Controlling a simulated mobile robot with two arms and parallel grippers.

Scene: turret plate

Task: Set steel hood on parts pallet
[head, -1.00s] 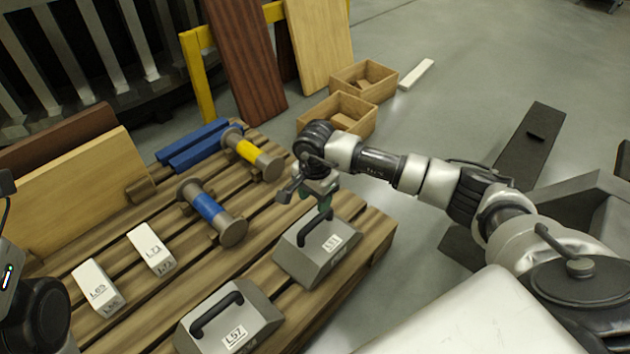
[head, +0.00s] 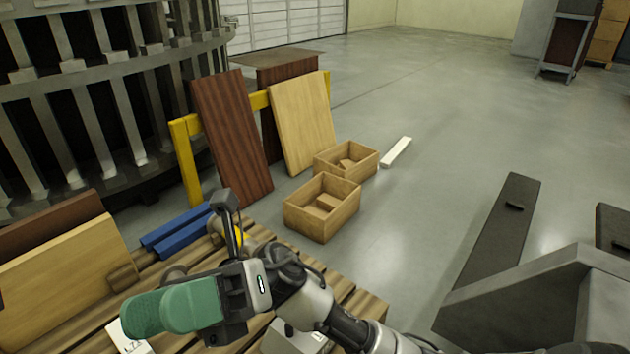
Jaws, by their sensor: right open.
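A steel hood (head: 283,343) with a dark handle and a white label sits on the wooden pallet (head: 371,307) near its right corner. Only its upper part shows at the bottom edge, partly behind my right arm. My right gripper (head: 166,312) is raised in front of the camera, above the pallet and left of the hood. Its green finger pads point left, and it is open with nothing seen between them. The second hood is out of frame. My left gripper is not in view.
A white labelled block (head: 128,342) and a mostly hidden yellow-banded spool (head: 239,236) are on the pallet, near blue bars (head: 180,234). Wooden boxes (head: 322,208) and leaning boards (head: 232,130) stand behind.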

